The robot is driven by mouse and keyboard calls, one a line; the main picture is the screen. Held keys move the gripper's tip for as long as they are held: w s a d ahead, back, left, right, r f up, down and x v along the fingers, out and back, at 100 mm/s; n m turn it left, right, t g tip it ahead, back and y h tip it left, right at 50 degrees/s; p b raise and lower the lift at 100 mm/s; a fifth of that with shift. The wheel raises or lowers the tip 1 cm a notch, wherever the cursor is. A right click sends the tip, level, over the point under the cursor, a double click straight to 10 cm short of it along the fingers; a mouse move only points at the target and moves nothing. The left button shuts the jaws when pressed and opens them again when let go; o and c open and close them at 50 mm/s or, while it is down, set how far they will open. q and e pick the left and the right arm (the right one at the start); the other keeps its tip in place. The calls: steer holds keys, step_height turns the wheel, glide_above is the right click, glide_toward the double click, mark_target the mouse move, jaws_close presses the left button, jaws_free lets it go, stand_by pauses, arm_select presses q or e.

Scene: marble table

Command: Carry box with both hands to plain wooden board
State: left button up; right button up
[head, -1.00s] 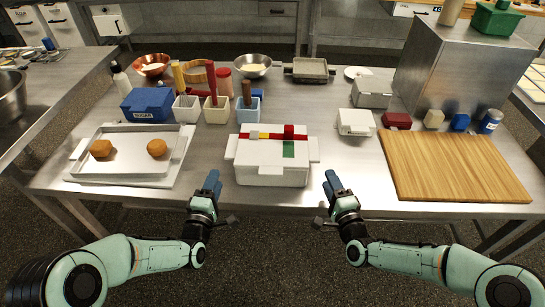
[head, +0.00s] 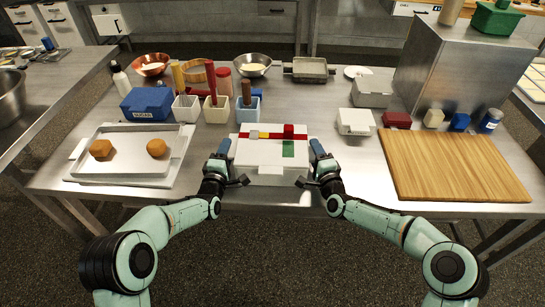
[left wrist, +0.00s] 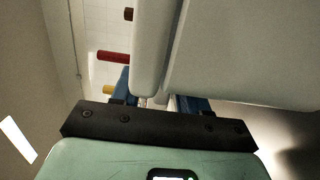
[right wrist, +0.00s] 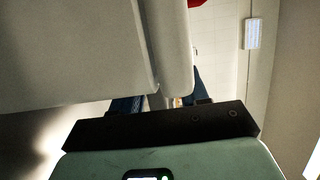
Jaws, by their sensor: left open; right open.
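The white box (head: 262,153), with red, yellow and green patches on its top, sits at the front middle of the metal table. The plain wooden board (head: 455,165) lies flat at the right front of the table. My left gripper (head: 221,156) is open at the box's left side; in the left wrist view the box's white side handle (left wrist: 155,60) stands between its fingers. My right gripper (head: 318,156) is open at the box's right side; in the right wrist view the white handle (right wrist: 172,50) stands between its fingers. Parts of the fingers are hidden behind the box.
A tray with two brown buns (head: 131,152) lies left of the box. Containers with utensils (head: 217,108) stand behind it. A small white box (head: 355,122) and a dark red box (head: 397,120) stand behind the board's left part. The board's surface is clear.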

arm_select(q)
jaws_close()
arm_select(e)
jaws_close()
arm_select(q)
steer(key=shift+r, duration=0.1)
arm_select(e)
steer(key=shift+r, duration=0.1)
